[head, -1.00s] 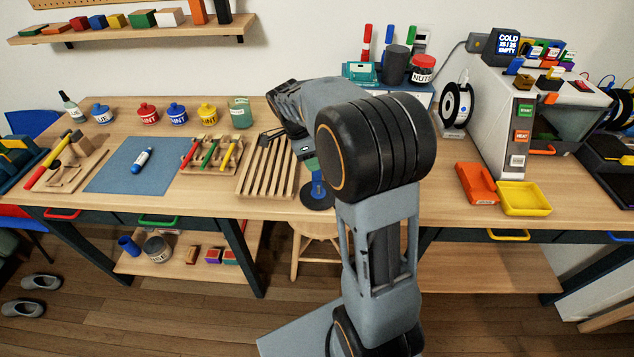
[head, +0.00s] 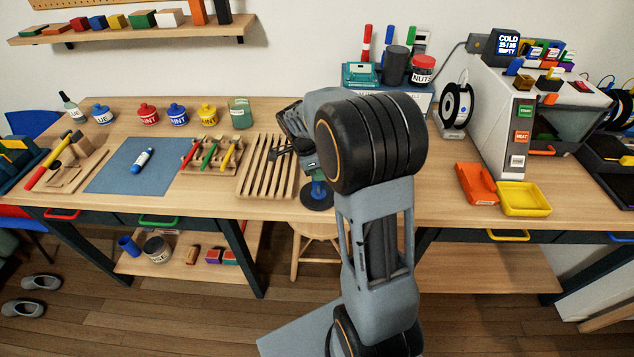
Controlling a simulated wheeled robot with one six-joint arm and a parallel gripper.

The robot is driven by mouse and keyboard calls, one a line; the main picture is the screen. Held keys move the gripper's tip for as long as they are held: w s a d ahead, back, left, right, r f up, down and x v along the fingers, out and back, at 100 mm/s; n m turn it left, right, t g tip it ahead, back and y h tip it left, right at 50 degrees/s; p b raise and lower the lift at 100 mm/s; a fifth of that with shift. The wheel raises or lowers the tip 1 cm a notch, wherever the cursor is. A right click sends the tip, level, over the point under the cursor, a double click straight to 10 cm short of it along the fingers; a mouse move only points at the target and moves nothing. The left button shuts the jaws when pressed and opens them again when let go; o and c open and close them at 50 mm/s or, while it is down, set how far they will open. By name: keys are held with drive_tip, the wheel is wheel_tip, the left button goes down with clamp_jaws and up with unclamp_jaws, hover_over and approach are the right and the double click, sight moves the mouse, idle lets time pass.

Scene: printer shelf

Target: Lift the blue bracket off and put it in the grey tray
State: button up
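My gripper (head: 277,148) is above the right part of the slatted wooden rack, pointing left. Its two dark fingers look apart, with nothing seen between them. A blue piece (head: 318,190) stands on a dark round base (head: 317,202) just below my wrist, partly hidden by my arm; I cannot tell whether it is a bracket. Another small blue piece (head: 515,66) is at the top of the white printer (head: 495,110) on the right. I cannot make out a clearly grey tray; my arm hides part of the bench.
The slatted wooden rack (head: 250,190) lies under my gripper. A screwdriver rack (head: 200,170) and a blue mat (head: 110,180) are to its left. An orange tray (head: 475,183) and a yellow tray (head: 525,208) sit before the printer. A black-and-white spool (head: 457,102) stands behind them.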

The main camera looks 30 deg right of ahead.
clamp_jaws()
drive_tip(key=shift+r, duration=0.1)
drive_tip(key=shift+r, duration=0.6)
wheel_tip(320, 180, up, 2)
drive_tip(key=shift+r, duration=0.1)
wheel_tip(320, 180, up, 6)
hover_over(316, 196)
drive_tip(key=s+a+r+p, duration=0.2)
drive_tip(key=s+a+r, duration=0.2)
drive_tip(key=s+r, duration=0.3)
drive_tip(key=shift+a+r+p, duration=0.15)
drive_tip(key=shift+r+p, duration=0.2)
drive_tip(key=shift+r, duration=0.15)
